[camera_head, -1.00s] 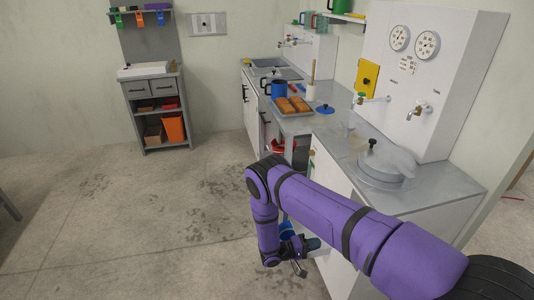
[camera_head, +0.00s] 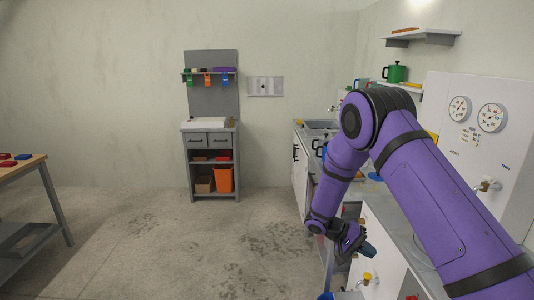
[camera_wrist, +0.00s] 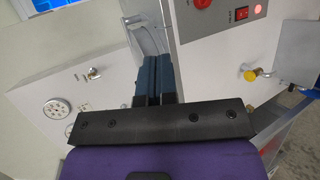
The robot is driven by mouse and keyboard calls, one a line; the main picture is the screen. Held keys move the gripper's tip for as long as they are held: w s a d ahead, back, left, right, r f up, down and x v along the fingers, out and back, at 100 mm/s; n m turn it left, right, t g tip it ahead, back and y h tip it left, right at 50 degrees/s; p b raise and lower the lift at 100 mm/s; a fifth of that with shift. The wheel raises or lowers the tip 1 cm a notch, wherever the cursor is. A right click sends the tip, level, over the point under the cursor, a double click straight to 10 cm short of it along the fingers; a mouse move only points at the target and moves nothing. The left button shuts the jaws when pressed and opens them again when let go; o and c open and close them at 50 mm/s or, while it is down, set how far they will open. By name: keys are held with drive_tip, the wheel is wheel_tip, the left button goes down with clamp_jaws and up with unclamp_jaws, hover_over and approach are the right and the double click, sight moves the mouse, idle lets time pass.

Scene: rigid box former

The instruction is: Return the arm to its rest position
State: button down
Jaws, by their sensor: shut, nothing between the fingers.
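My purple arm reaches in from the right in the head view, with its elbow raised and its forearm hanging down. My gripper (camera_head: 369,248) is at the low end of the forearm, in front of the white counter cabinets. In the wrist view the two blue fingers of my gripper (camera_wrist: 152,72) lie side by side, shut, with nothing between them. My arm hides part of the counter and the wall panel behind it.
A white panel with dials (camera_head: 475,135) stands at the right, above the counter. A grey shelf unit (camera_head: 210,141) stands by the back wall. A wooden-topped table (camera_head: 30,168) is at the left. The floor (camera_head: 180,245) between is clear.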

drive_tip(key=s+r+t+y, duration=0.15)
drive_tip(key=s+r, duration=0.25)
drive_tip(key=r, duration=0.5)
drive_tip(key=s+d+r+y, duration=0.1)
drive_tip(key=s+r+y, duration=0.25)
drive_tip(key=r, duration=0.45)
drive_tip(key=s+r+t+y, duration=0.15)
drive_tip(key=s+r, duration=0.25)
drive_tip(key=r, duration=0.5)
drive_tip(key=s+r+n+t+y, duration=0.1)
drive_tip(key=s+r, duration=0.4)
drive_tip(key=s, duration=0.5)
drive_tip(key=s+a+r+n+t+y, duration=0.1)
drive_tip(key=s+r+t+y, duration=0.3)
drive_tip(key=s, duration=0.7)
drive_tip(key=shift+s+a+r+n+t, duration=0.25)
drive_tip(key=shift+r+n+t, duration=0.25)
drive_tip(key=shift+t, duration=0.5)
